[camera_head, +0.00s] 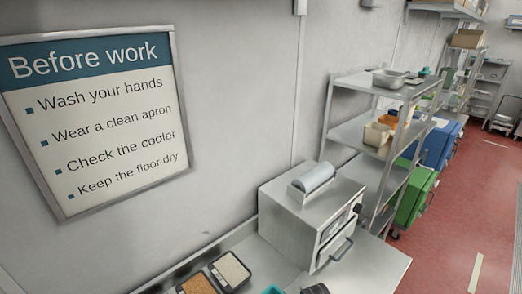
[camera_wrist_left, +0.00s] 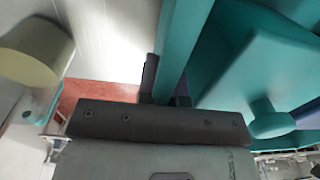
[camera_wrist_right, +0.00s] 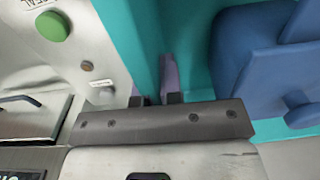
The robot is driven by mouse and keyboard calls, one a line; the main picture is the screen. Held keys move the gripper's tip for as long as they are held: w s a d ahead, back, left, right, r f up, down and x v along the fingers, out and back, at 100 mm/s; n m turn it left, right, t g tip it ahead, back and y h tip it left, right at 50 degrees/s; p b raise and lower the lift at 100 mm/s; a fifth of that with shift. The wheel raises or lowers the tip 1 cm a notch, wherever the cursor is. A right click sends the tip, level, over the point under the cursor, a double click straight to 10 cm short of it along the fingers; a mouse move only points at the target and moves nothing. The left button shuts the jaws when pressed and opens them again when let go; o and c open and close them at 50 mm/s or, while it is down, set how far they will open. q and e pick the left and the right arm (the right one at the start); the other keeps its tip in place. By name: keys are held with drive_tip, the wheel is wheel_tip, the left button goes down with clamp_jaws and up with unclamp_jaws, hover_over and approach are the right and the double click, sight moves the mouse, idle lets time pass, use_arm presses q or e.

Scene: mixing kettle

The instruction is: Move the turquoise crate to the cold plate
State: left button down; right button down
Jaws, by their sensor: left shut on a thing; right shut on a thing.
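The turquoise crate fills much of both wrist views, seen very close. In the left wrist view my left gripper (camera_wrist_left: 166,92) is shut on a wall of the turquoise crate (camera_wrist_left: 182,40). In the right wrist view my right gripper (camera_wrist_right: 157,98) is shut on another part of the crate's wall (camera_wrist_right: 128,28). A turquoise piece with a round knob (camera_wrist_left: 268,120) shows inside the crate in the left wrist view. A blue piece (camera_wrist_right: 255,60) shows inside it in the right wrist view. Neither gripper can be made out in the head view. I cannot identify the cold plate.
A steel box appliance (camera_head: 312,220) with a drawer handle stands on the steel counter (camera_head: 375,268). A steel shelf rack (camera_head: 375,85) stands beyond, with green and blue bins. Red floor (camera_head: 465,215) is open at right.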

use_arm(q)
drive_tip(key=shift+r, duration=0.15)
use_arm(e)
drive_tip(key=shift+w+d+r, duration=0.1)
drive_tip(key=shift+r, duration=0.05)
